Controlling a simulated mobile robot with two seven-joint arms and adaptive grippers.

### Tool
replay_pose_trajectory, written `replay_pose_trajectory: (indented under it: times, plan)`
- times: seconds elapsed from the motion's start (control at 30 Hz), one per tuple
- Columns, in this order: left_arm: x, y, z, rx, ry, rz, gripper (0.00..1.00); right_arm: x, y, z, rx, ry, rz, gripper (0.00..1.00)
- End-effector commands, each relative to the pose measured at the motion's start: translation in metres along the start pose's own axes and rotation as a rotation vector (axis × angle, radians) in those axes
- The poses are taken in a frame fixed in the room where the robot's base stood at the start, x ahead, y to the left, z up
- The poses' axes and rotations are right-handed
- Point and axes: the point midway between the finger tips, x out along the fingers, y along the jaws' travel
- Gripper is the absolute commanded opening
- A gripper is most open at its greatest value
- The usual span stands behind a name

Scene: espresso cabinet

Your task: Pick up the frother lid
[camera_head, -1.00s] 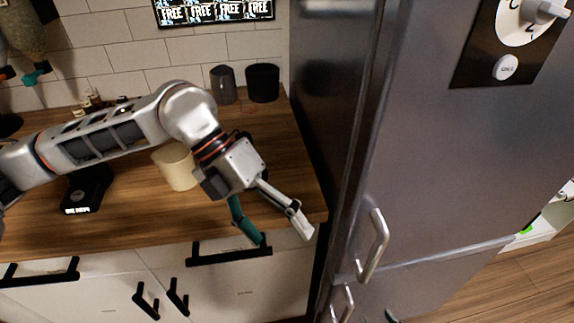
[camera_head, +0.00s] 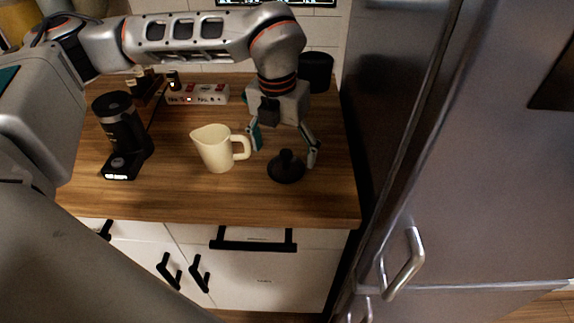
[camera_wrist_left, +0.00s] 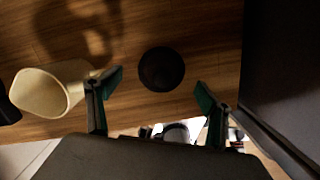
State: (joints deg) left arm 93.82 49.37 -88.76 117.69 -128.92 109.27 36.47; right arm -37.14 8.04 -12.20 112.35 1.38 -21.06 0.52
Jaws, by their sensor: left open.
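The frother lid (camera_head: 287,172), a black disc with an upright knob, lies on the wooden counter near its front right edge. In the left wrist view it is a dark round shape (camera_wrist_left: 161,69), beyond and between the open fingers. My left gripper (camera_head: 284,149) points down, open and empty, with its fingertips on either side of the lid's knob in the head view. I cannot tell its exact height above the lid. A cream pitcher (camera_head: 215,150) stands just left of the gripper, its handle close to the left finger. My right gripper is not in view.
A black appliance (camera_head: 122,125) stands at the left of the counter (camera_head: 220,202). A power strip (camera_head: 198,95) and a black canister (camera_head: 318,68) are at the back. The tall grey fridge (camera_head: 480,150) borders the counter's right side. The counter front left of the lid is clear.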

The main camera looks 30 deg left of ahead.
Motion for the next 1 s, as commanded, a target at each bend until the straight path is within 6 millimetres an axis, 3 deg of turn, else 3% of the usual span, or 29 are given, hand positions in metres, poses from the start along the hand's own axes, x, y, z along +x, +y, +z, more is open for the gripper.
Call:
replay_pose_trajectory:
  times: [0.2,0.5,0.53,0.67,0.7,1.0]
  plan:
    - [0.03,-0.002,0.001,0.001,0.003,0.0,0.8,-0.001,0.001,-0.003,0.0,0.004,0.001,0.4]
    - [0.036,-0.003,0.002,0.001,0.001,0.0,0.8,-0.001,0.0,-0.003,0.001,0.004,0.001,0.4]
    - [0.036,-0.003,0.002,0.001,0.001,0.0,0.77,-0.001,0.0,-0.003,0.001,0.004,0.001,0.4]
    - [0.036,-0.003,0.002,0.001,0.001,0.0,0.43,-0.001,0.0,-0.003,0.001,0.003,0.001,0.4]
    - [0.036,-0.003,0.002,0.001,0.001,0.0,0.39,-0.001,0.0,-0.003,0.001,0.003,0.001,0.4]
    - [0.036,-0.003,0.002,0.001,0.001,-0.001,0.39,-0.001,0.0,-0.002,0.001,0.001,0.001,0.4]
